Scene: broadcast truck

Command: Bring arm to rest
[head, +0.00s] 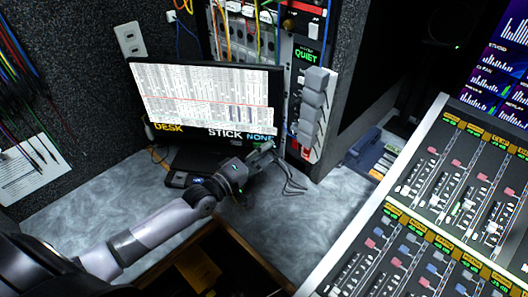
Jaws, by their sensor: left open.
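My left arm reaches in from the lower left, over the grey desk (90,196). My left gripper (268,152) is at the end of it, open, in front of the lower right part of the monitor (205,97). I see nothing between its fingers. The dark gripper body hides part of the desk and the monitor's base. My right gripper is not in the head view.
A mixing console (440,215) fills the right side. An open drawer (205,262) lies below the arm. A rack panel with grey handsets (313,105) stands right of the monitor.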

